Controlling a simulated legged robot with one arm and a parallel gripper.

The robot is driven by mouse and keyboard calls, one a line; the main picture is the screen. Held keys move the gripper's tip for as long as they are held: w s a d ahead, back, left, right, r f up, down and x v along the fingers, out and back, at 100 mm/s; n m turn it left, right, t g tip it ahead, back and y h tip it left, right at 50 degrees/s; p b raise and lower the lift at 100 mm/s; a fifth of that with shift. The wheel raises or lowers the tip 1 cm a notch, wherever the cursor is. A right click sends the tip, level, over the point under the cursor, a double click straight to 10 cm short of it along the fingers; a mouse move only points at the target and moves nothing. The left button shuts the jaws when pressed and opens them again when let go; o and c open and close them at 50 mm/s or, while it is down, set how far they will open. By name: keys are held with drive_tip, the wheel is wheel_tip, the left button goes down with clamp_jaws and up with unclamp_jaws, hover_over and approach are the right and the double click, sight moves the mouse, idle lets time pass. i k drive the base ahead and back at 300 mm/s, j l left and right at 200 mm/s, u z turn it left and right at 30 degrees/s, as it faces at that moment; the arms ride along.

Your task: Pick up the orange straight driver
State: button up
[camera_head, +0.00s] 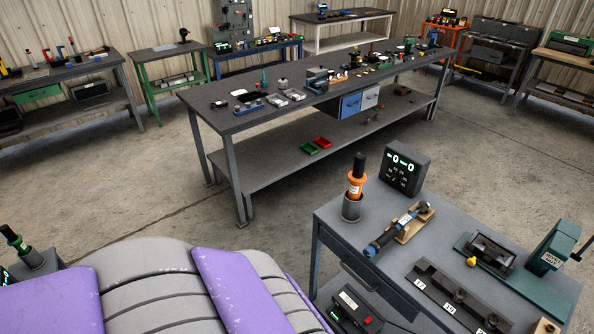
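The orange straight driver (356,181) stands upright in a grey cup-shaped holder (351,208) at the back left corner of the near grey workbench (345,222). Its orange body and black upper end show above the holder. Its lower end is hidden inside the holder. My gripper is not in view, and nothing is seen touching the driver.
A green-black driver (15,240) stands at far left. A long workbench (225,118) stands behind, with open floor (285,200) between.

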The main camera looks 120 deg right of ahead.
sight(358, 177)
drive_tip(key=z, duration=4.95)
